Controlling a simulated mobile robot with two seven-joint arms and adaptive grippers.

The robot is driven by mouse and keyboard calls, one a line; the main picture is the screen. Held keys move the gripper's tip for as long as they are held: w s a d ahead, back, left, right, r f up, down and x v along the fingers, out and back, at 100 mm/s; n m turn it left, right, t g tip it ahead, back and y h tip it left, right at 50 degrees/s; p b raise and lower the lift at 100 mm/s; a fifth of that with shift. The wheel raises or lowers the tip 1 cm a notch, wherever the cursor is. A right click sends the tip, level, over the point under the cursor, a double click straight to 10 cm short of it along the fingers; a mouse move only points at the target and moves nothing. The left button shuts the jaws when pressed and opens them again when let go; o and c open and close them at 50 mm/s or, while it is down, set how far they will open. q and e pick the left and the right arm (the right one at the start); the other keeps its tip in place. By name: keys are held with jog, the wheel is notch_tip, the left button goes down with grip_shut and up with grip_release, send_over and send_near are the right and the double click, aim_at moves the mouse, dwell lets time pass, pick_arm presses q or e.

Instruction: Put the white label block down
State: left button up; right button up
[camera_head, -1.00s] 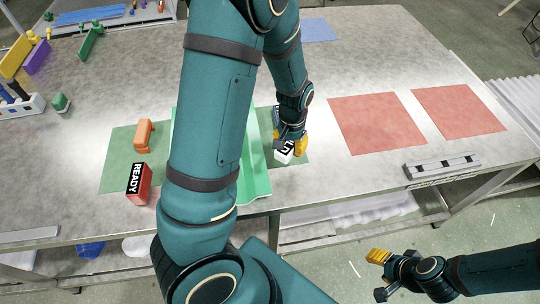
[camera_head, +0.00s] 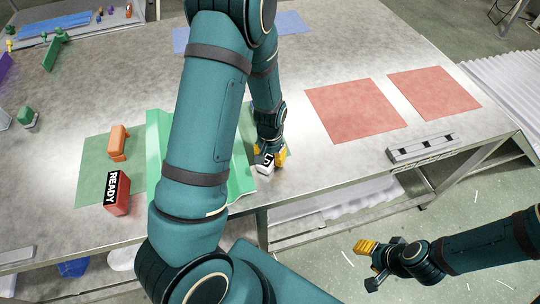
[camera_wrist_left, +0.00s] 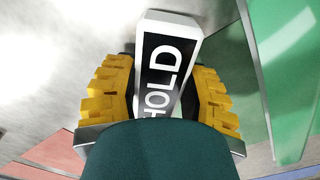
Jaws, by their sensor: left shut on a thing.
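The white label block (camera_head: 265,168) has a black face reading HOLD; it also shows in the left wrist view (camera_wrist_left: 180,23). My left gripper (camera_head: 268,158) is shut on it, with a yellow finger on each side in the left wrist view (camera_wrist_left: 160,85). The block is near the table's front edge, just right of the green corrugated sheet (camera_head: 240,180). Whether it touches the table I cannot tell. My right gripper (camera_head: 370,264) is open and empty, beyond the front edge. My left arm hides part of the sheet.
A red READY block (camera_head: 118,203) and an orange block (camera_head: 117,150) are at the green mat (camera_head: 92,175) on the left. Two red mats (camera_head: 353,110) (camera_head: 433,93) lie clear on the right. A grey bar with black marks (camera_head: 420,148) lies near the front edge.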

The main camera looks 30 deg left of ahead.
pick_arm(q)
jog(key=shift+f, duration=0.25)
jog(key=o, duration=1.1)
jog(key=shift+o, duration=0.2)
jog(key=shift+r, duration=0.1)
jog(key=shift+r, duration=0.35)
notch_tip(320, 180, up, 12)
jog(key=p, duration=0.3)
jog(key=shift+f, duration=0.2)
